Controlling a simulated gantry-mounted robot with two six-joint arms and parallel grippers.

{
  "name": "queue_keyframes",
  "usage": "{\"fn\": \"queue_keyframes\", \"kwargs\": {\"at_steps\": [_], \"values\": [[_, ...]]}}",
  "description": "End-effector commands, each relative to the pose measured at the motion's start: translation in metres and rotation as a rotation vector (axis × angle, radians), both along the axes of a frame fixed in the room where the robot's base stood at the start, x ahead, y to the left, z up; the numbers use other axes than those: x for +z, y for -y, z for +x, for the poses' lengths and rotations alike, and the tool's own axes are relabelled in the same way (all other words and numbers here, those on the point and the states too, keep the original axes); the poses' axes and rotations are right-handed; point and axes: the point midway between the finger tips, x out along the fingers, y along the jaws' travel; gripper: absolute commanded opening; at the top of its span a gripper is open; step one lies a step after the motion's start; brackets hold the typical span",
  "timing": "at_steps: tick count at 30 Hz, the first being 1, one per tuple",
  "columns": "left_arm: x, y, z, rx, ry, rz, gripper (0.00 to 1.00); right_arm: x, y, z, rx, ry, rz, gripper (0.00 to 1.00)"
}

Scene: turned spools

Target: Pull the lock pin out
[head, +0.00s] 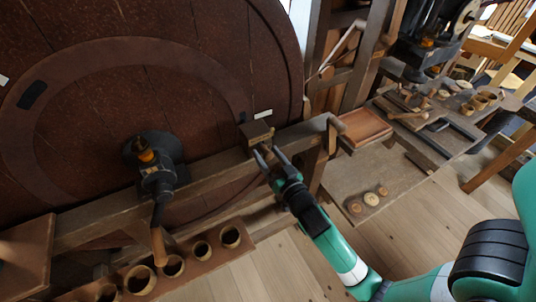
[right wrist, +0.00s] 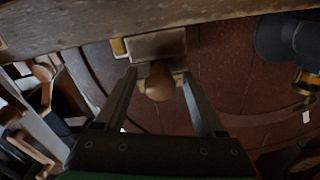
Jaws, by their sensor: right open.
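The lock pin shows in the right wrist view as a rounded wooden knob (right wrist: 159,83) in front of a small block (right wrist: 157,45) on the wooden beam. In the head view the block (head: 256,131) sits on the beam in front of the large dark red wheel. My right gripper (head: 269,157) is open just in front of the block. In the right wrist view its fingers (right wrist: 162,98) stand on either side of the knob, with gaps visible. The knob is hard to make out in the head view. My left gripper is not in view.
The wooden beam (head: 218,173) runs across the wheel (head: 215,75). A black crank fitting (head: 158,180) with a wooden handle stands to the left. Below it is a rack (head: 198,268) with several round wooden cups. A bench (head: 390,175) with spools is at right.

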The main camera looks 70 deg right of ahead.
Motion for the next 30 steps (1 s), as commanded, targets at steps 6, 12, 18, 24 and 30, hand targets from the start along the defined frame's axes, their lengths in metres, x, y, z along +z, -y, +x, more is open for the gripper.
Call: {"fn": "queue_keyframes", "kwargs": {"at_steps": [6, 12, 18, 24, 30], "values": [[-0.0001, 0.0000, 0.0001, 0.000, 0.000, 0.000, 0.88, -0.0001, -0.0003, -0.0002, 0.000, 0.000, 0.000, 0.37], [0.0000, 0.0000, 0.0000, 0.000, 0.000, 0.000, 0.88, 0.0000, -0.0004, -0.0002, 0.000, 0.000, 0.000, 0.01], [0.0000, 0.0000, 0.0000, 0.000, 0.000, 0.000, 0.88, 0.0000, -0.0005, -0.0003, 0.000, 0.000, 0.000, 0.00], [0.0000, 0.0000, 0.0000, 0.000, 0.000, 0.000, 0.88, 0.0000, -0.0005, -0.0003, 0.000, 0.000, 0.000, 0.00], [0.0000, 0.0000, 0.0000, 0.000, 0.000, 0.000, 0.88, 0.0000, -0.0005, -0.0003, 0.000, 0.000, 0.000, 0.00]]}}
